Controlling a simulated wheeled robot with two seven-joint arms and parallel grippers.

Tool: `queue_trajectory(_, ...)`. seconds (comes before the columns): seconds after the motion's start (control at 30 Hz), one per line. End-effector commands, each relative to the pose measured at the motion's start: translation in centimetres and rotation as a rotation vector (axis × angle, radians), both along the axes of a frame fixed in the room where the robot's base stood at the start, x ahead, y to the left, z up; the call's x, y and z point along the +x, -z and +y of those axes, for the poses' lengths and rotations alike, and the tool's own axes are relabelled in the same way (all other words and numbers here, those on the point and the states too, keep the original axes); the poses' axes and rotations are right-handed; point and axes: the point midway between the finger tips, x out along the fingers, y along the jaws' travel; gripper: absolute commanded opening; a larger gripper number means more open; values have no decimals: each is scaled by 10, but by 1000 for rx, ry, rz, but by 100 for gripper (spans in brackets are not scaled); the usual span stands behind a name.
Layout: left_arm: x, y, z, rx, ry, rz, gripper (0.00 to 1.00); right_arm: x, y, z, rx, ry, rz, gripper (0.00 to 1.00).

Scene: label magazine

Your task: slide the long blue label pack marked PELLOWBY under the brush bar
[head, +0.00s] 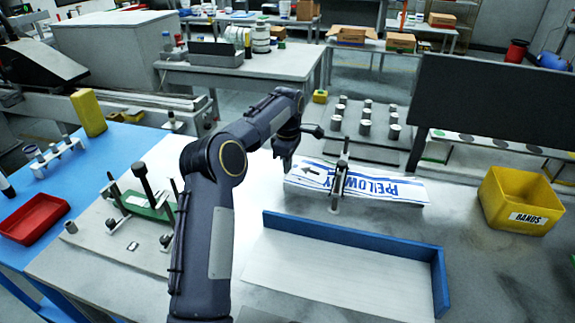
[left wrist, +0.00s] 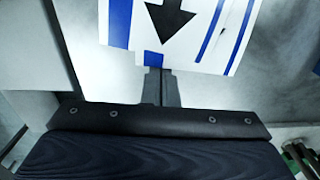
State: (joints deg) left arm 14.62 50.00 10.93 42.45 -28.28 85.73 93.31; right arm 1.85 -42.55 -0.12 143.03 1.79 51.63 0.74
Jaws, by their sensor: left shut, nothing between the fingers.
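The long white-and-blue label pack (head: 400,190) lies flat on the grey bench, its lettering upside down in the head view. A black arrow is printed near its left end. The narrow dark brush bar (head: 339,180) stands across the pack, with pack showing on both sides of it. My left gripper (head: 287,168) points down at the pack's left end, shut and empty. In the left wrist view, the shut fingers (left wrist: 160,88) are close to the end of the pack (left wrist: 205,30); I cannot tell whether they touch it. My right gripper is not in view.
A blue-walled tray (head: 350,230) with a pale floor lies in front of the pack. A yellow BANDS bin (head: 522,200) stands at right. Several grey cylinders (head: 365,127) stand behind. A green fixture (head: 148,205) with dark posts is at left, and a dark panel (head: 490,100) at back right.

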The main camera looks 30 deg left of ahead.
Motion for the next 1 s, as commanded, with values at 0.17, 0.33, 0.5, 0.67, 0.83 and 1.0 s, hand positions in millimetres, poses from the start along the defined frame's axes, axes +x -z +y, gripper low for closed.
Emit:
queue_trajectory(0.17, 4, -2, -19, 0, 5, 0, 0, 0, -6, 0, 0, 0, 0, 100)
queue_trajectory(0.33, 11, -4, -63, 0, 7, 1, 0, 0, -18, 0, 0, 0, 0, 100)
queue_trajectory(0.5, 16, -2, -93, 0, 5, 1, 0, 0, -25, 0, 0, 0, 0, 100)
queue_trajectory(0.67, 17, 0, -101, -1, 0, 0, 0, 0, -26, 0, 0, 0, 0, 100)
queue_trajectory(0.83, 17, 0, -101, -1, 0, 0, 0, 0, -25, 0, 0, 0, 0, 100)
queue_trajectory(1.0, 17, -2, -100, -1, 0, -1, 0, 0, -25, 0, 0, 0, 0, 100)
